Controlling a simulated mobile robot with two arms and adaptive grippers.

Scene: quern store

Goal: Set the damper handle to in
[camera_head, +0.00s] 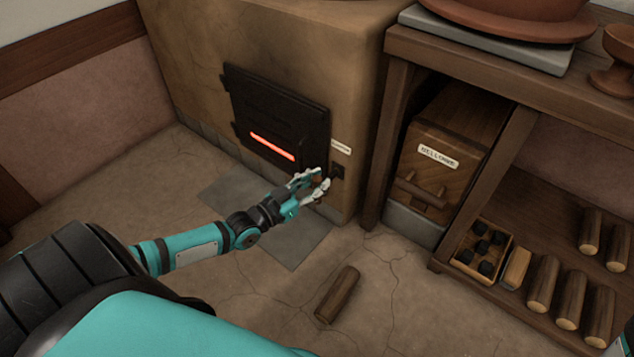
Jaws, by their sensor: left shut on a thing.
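The damper handle (337,171) is a small dark piece on the stove's front, low and right of the black stove door (280,115). A small pale label (341,147) sits just above it, too small to read. My left gripper (325,182) reaches in from the left and is shut on the damper handle. Its fingers cover part of the handle, so I cannot tell how far in or out it stands. My right gripper is not in view.
The tan stove (190,45) glows red through a slot in its door. A wooden shelf unit (400,120) stands to the right, with a labelled wooden box (455,140), a crate of dark lumps (459,264) and several logs. One loose log (338,294) lies on the floor.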

